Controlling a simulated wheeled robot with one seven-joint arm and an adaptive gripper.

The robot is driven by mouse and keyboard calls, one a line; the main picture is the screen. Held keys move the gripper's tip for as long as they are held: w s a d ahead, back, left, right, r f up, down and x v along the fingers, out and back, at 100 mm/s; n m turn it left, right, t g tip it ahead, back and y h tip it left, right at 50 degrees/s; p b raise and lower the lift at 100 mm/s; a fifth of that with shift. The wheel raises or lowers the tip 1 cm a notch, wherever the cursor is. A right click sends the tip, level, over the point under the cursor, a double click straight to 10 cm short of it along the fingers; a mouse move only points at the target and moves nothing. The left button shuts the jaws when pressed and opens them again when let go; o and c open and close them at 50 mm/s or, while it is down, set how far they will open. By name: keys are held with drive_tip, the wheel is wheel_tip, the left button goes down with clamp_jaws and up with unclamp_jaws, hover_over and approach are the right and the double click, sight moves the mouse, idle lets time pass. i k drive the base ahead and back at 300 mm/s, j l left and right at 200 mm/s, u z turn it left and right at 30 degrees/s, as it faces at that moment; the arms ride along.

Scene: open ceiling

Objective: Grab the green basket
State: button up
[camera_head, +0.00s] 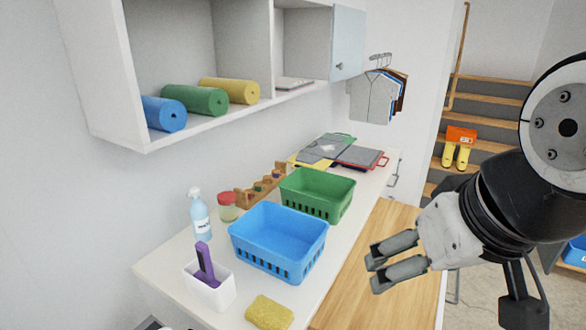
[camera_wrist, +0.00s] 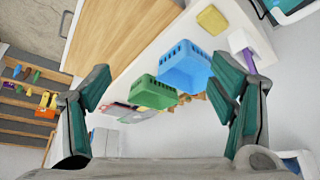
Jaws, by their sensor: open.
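The green basket (camera_head: 318,194) stands upright on the white counter in the head view, just behind the blue basket (camera_head: 278,241). It looks empty. In the wrist view the green basket (camera_wrist: 153,93) lies between my fingers in the picture, some way beyond them, with the blue basket (camera_wrist: 186,68) beside it. My gripper (camera_head: 372,267) is open and empty, to the right of the blue basket and in front of the green one in the picture. Its spread fingers also show in the wrist view (camera_wrist: 165,95). It touches neither basket.
The white counter (camera_head: 165,262) also bears a spray bottle (camera_head: 199,216), a white holder with a purple tool (camera_head: 208,287), a yellow sponge (camera_head: 269,312), a wooden rack (camera_head: 262,187) and cutting boards (camera_head: 357,157). A shelf unit (camera_head: 100,80) hangs above. A wooden surface (camera_head: 370,265) adjoins the counter.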

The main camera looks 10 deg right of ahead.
sight(324, 195)
drive_tip(key=i+l+u, duration=0.15)
drive_tip(key=l, duration=0.25)
drive_tip(key=i+l+u, duration=0.2)
drive_tip(key=l, duration=0.25)
drive_tip(key=i+l+u, duration=0.15)
drive_tip(key=l, duration=0.35)
drive_tip(key=i+l+u, duration=0.15)
drive_tip(key=l, duration=0.35)
drive_tip(key=i+l+u, duration=0.15)
drive_tip(key=l, duration=0.35)
drive_tip(key=i+l+u, duration=0.2)
drive_tip(key=l, duration=0.3)
drive_tip(key=k, duration=0.1)
